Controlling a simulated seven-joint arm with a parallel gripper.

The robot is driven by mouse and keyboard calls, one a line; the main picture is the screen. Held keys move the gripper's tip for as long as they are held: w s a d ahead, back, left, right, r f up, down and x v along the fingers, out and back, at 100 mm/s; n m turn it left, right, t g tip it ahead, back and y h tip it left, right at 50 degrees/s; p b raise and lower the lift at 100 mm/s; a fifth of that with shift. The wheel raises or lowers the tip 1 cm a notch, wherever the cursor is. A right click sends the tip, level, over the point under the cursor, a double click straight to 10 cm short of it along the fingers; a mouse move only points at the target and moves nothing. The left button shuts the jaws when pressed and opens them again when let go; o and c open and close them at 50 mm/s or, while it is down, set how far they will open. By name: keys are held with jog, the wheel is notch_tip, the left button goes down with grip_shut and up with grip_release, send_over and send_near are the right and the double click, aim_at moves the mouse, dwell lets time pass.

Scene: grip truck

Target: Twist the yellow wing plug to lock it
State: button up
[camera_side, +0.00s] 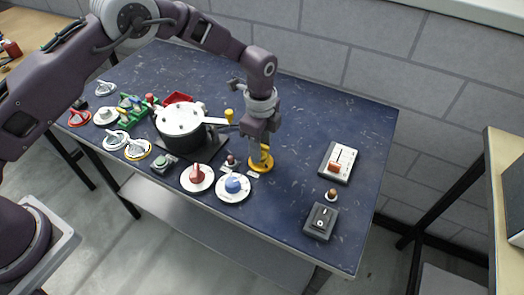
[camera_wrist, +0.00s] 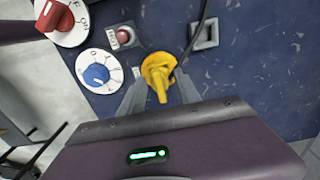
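The yellow wing plug (camera_side: 261,165) stands on the blue table beneath my gripper (camera_side: 259,148) in the side view. In the wrist view the yellow wing plug (camera_wrist: 157,70) shows a round base and a raised wing pointing toward my palm. My gripper (camera_wrist: 159,82) is open, with one grey finger on each side of the wing and visible gaps between. The fingers reach down close to the plug; whether a tip touches it I cannot tell. In the side view the fingers hide part of the plug.
A blue knob (camera_side: 233,185) and a red knob (camera_side: 197,175) on white dials sit left of the plug. A small red button (camera_wrist: 124,36) is close by. A black pot (camera_side: 183,138) stands further left. A switch box (camera_side: 321,221) is at right.

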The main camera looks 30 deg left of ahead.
grip_shut()
jog(key=m, duration=0.2)
jog(key=shift+m, duration=0.4)
jog(key=m, duration=1.1)
jog(key=shift+s+f, duration=0.1)
jog(key=shift+o, duration=0.3)
grip_release()
